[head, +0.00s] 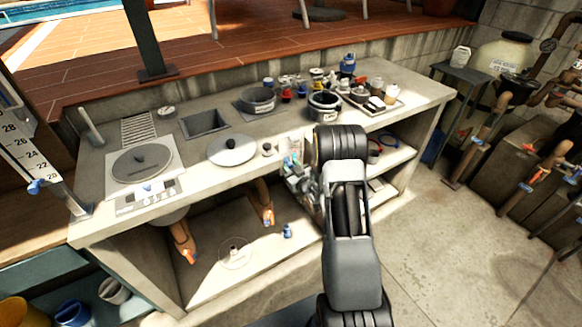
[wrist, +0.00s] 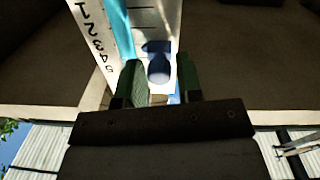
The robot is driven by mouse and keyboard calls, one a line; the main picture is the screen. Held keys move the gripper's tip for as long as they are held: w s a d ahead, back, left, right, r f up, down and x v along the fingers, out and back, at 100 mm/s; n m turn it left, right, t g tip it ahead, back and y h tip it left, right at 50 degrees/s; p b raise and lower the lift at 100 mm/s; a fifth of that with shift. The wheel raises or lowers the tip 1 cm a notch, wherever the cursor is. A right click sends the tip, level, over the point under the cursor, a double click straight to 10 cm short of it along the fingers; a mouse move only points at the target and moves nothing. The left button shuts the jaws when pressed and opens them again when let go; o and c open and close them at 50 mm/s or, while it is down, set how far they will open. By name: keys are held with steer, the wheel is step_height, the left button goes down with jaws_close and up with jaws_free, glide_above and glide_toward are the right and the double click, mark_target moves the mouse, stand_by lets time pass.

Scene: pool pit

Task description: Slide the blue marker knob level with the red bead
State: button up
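In the wrist view, the two green fingers of my gripper (wrist: 160,85) stand apart. A blue knob (wrist: 158,68) shows in the gap between their tips. A strip of space shows between the knob and the right finger, so it is not clamped. I cannot make out a red bead in the wrist view. In the head view, my gripper (head: 297,172) is at the counter's front, partly hidden by my arm. Another blue knob (head: 35,187) is on the numbered board (head: 18,140) at far left.
The grey counter (head: 205,205) holds a pot (head: 258,99), a second pot (head: 324,104), a round lid (head: 232,149) and a tray (head: 372,104) of small items. Orange-handled pipes (head: 187,243) are under it. The floor at right (head: 440,240) is clear.

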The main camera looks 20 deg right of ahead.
jaws_close()
stand_by(0.3)
steer(key=shift+r, duration=0.1)
